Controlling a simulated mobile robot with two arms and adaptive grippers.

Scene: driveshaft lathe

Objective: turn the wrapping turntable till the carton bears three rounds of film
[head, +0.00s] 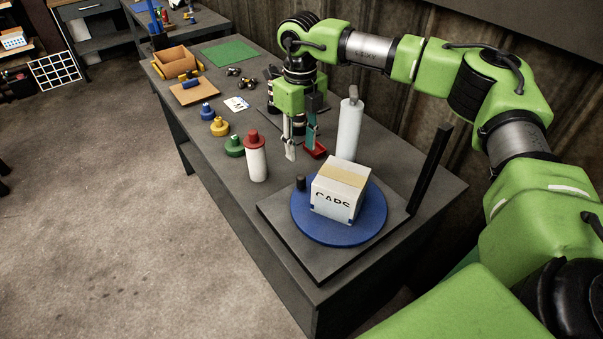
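The carton (338,195), white with a tan strip on top and dark lettering on its front, sits on the blue round turntable (345,235). The lower part of the lettering looks covered. I cannot count any film rounds on it. A short dark knob (300,183) stands on the turntable's left rim. A tall white roll (349,132) stands upright behind the carton. My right gripper (300,147) points down over the table, left of the roll and apart from the carton. Its fingers look spread, with nothing seen held. My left gripper is out of view.
A black post (430,168) rises at the base plate's right corner. A red-capped white bottle (256,160) stands left of the turntable. A red and teal item (315,150) is beside my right gripper. Coloured knobbed pieces (219,126) line the table's left edge.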

